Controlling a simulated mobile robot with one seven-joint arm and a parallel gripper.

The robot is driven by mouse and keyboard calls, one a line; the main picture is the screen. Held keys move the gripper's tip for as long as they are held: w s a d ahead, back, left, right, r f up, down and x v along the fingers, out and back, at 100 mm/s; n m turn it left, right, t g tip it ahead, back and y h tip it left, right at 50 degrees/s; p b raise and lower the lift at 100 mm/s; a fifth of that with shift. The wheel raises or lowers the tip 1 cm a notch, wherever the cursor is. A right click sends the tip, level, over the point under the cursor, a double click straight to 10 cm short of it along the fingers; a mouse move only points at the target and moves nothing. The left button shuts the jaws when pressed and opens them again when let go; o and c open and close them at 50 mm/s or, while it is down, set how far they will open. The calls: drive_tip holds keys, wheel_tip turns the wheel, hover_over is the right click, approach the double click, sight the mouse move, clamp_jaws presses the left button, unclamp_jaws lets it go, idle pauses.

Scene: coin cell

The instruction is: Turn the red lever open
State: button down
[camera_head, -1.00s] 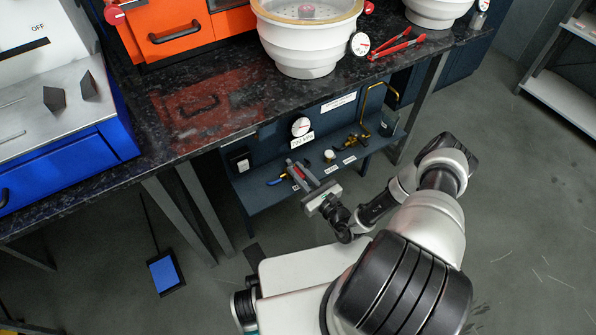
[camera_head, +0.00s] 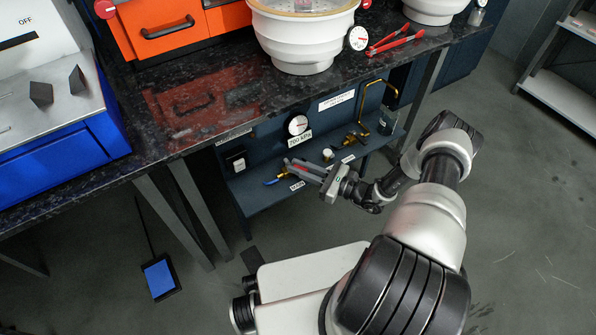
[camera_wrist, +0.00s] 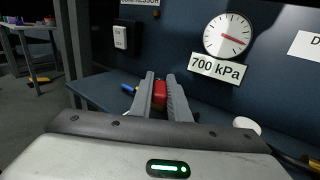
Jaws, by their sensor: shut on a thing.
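The red lever (camera_wrist: 159,94) shows in the wrist view between the two grey fingers of my gripper (camera_wrist: 160,80). The fingers are shut on it and hide its sides. In the head view my gripper (camera_head: 291,163) is at the dark blue compressor panel below the counter, and a little red shows at its fingers. A blue handle (camera_head: 274,182) lies just left of the fingers, and it also shows in the wrist view (camera_wrist: 128,89).
A round gauge (camera_head: 298,125) labelled 700 kPa sits on the panel above my gripper. A white knob (camera_head: 328,154) and brass fittings (camera_head: 357,138) are to the right on the shelf. Open floor lies to the right.

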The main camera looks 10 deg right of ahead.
drive_tip(key=shift+w+d+n+g+y, duration=0.1)
drive_tip(key=shift+w+n+g+y, duration=0.1)
drive_tip(key=shift+n+g+y, duration=0.5)
drive_tip(key=shift+w+d+n+g+y, duration=0.15)
drive_tip(key=shift+n+g+y, duration=0.3)
drive_tip(key=shift+g, duration=0.35)
drive_tip(key=c, duration=1.7)
unclamp_jaws()
drive_tip(key=shift+v, duration=8.65)
drive_tip(key=shift+w+d+r, duration=0.1)
